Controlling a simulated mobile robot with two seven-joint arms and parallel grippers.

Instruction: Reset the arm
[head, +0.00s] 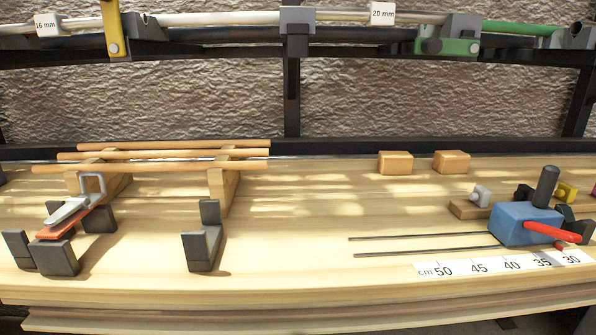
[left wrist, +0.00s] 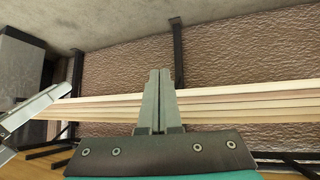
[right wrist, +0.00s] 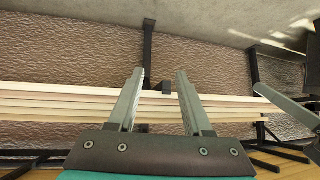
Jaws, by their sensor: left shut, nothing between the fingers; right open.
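My left gripper (left wrist: 160,73) shows in the left wrist view with its two fingers together and nothing between them. My right gripper (right wrist: 160,73) shows in the right wrist view with its fingers apart and an empty gap. Pale laths run across behind the fingers in the left wrist view (left wrist: 235,104) and in the right wrist view (right wrist: 60,103); neither gripper holds them. Neither gripper shows in the head view.
In the head view, a wooden bench (head: 300,215) bears three rods (head: 165,155) on wooden supports, a clamp (head: 68,210), black blocks (head: 204,245), two wooden blocks (head: 396,163) and a blue block (head: 525,223) with a red lever. A pipe rack (head: 292,95) stands behind. The bench middle is clear.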

